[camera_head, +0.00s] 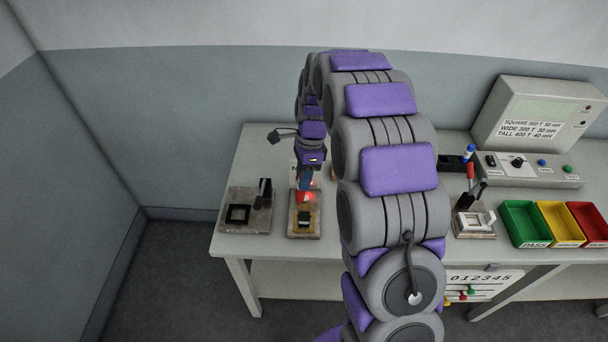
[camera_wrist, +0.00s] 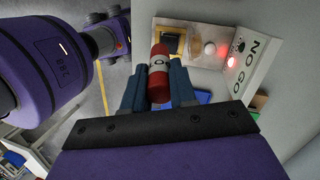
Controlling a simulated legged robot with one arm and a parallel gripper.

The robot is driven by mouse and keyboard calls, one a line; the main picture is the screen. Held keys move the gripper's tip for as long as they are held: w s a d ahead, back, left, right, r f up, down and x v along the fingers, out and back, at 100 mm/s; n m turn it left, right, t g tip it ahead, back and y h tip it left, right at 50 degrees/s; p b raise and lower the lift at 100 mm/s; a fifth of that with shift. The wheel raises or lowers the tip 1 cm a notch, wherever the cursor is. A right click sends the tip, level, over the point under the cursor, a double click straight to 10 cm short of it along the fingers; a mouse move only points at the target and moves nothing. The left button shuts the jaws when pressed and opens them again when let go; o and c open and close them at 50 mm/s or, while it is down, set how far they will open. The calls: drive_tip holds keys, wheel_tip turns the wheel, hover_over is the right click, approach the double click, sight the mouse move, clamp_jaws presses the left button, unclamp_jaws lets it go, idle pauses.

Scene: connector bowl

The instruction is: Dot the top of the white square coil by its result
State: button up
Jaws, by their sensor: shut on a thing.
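The white square coil (camera_head: 483,217) sits on a small fixture with dark upright posts, right of my arm in the head view. Its top marking is too small to make out. A blue-capped marker (camera_head: 468,152) and a red one (camera_head: 470,171) stand by a dark holder behind it. My gripper (camera_wrist: 158,88) is far left of the coil, over the table's left part. Its blue fingers are shut on a red cylinder (camera_wrist: 160,62) with a white lettered band. In the head view, red shows below my gripper (camera_head: 305,190), over a fixture with a black block (camera_head: 304,218).
A fixture with a black square frame (camera_head: 238,214) stands at far left. A tester (camera_head: 525,170) with a coil list stands at back right. Green (camera_head: 522,222), yellow (camera_head: 560,222) and red (camera_head: 592,220) trays are at right. The wrist view shows a NO GO box (camera_wrist: 255,62) with red lights.

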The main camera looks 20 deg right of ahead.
drive_tip(key=shift+f, duration=0.2)
wheel_tip(320, 180, down, 6)
drive_tip(key=d+b, duration=0.2)
drive_tip(key=b, duration=0.1)
idle(1.3)
drive_tip(key=shift+f, duration=0.1)
drive_tip(key=shift+a+f, duration=0.1)
drive_tip(key=shift+a, duration=0.35)
drive_tip(key=shift+d, duration=0.1)
drive_tip(key=shift+d, duration=0.25)
drive_tip(key=shift+a, duration=0.15)
